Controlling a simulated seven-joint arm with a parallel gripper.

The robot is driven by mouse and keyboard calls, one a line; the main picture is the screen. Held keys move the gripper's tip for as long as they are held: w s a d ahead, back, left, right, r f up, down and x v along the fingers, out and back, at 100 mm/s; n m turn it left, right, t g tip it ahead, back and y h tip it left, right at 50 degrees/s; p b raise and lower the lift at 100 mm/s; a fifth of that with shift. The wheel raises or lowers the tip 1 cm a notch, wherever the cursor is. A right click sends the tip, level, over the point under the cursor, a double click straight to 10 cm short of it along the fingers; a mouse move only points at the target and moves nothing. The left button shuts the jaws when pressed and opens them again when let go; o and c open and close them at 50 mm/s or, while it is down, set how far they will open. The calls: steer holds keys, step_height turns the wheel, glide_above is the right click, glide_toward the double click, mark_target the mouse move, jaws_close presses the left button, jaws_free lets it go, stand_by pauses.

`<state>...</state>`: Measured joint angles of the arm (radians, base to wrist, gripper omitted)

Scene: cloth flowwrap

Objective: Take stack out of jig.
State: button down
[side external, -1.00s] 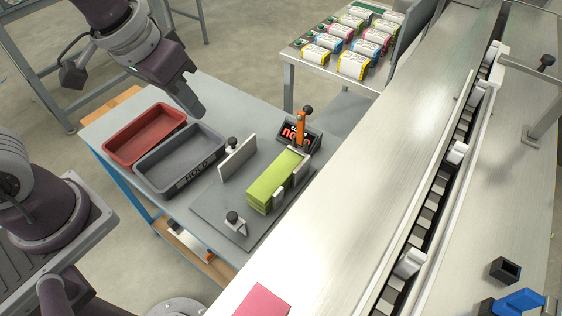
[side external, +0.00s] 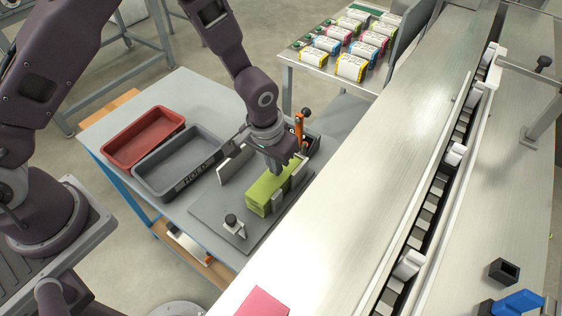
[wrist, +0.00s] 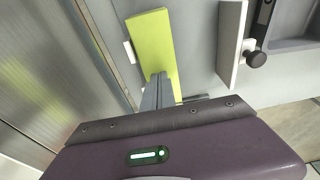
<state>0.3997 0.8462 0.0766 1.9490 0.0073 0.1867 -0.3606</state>
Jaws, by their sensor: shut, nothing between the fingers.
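The stack (side external: 266,192) is a lime-green block of folded cloths in the jig (side external: 215,212), a grey plate with upright stops and knobs. The stack also shows in the wrist view (wrist: 150,42). My gripper (side external: 277,168) points down over the stack's far end, its fingers shut and empty. In the wrist view the closed fingers (wrist: 157,85) overlap the green top; I cannot tell whether they touch it. The orange clamp handle (side external: 299,124) stands upright just behind my gripper. A white upright plate (wrist: 232,45) stands apart from the stack. The far end is partly hidden by my gripper.
A grey tray (side external: 147,181) and a red tray (side external: 118,152) lie left of the jig. A long metal conveyor (side external: 340,190) runs close on the right. A table behind holds several wrapped packs (side external: 350,66). A pink block (side external: 262,302) lies on the conveyor's near end.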

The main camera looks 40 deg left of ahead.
steer(key=shift+w, duration=0.9)
steer(key=shift+w+f, duration=0.2)
steer(key=shift+w, duration=0.05)
steer(key=shift+s+f, duration=0.1)
steer(key=shift+f, duration=0.55)
steer(key=shift+s, duration=0.15)
steer(key=shift+s+f, duration=0.1)
steer(key=shift+s, duration=1.25)
steer(key=shift+w+r, duration=0.1)
steer(key=shift+r, duration=0.65)
steer(key=s, duration=1.2)
